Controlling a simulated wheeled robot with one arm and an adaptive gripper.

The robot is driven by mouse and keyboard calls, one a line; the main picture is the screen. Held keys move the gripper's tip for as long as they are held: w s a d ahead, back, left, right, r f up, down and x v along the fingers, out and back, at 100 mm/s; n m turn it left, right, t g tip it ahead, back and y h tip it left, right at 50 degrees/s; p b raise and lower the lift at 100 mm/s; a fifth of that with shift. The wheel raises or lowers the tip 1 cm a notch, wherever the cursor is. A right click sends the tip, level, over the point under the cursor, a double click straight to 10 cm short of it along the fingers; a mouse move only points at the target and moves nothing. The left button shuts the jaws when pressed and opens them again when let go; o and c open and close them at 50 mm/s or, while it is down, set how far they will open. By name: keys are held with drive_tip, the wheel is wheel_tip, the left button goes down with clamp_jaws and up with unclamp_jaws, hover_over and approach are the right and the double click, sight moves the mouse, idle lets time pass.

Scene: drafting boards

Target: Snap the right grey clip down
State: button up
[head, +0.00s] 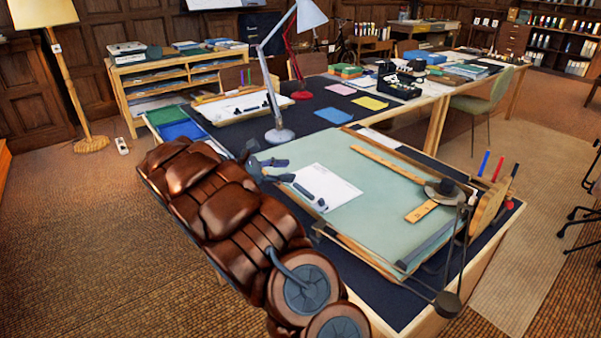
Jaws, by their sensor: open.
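A pale green drafting board (390,205) lies on the near desk with a white sheet (328,182) on its left part. Small grey clip-like pieces sit at the sheet's near-left edge: one (303,191) nearer my gripper and one to its right (321,204). They are too small to tell whether either is raised or down. My gripper (282,170) is open, at the board's left edge, left of the sheet and both pieces. I see nothing between its fingers. Whether it touches the board is unclear.
A wooden ruler (387,164) lies across the board. A grey desk lamp (279,134) stands behind my gripper. The board's middle is clear.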

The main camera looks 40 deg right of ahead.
drive_tip(key=s+a+r+m+y+p, duration=0.2)
drive_tip(key=s+r+m+y+p, duration=0.1)
drive_tip(key=s, duration=0.7)
drive_tip(key=shift+s+a+r+m+g, duration=0.3)
drive_tip(key=shift+a+r+m+g, duration=0.1)
drive_tip(key=shift+r, duration=0.5)
drive_tip(key=s+a+f+m+t+y+p, duration=0.2)
drive_tip(key=s+a+m+y, duration=0.5)
drive_tip(key=s+a, duration=1.8)
drive_tip(key=s+t+y+p, duration=0.1)
drive_tip(key=s+y, duration=0.1)
drive_tip(key=y, duration=0.2)
drive_tip(key=shift+m+y, duration=0.3)
drive_tip(key=shift+m, duration=0.1)
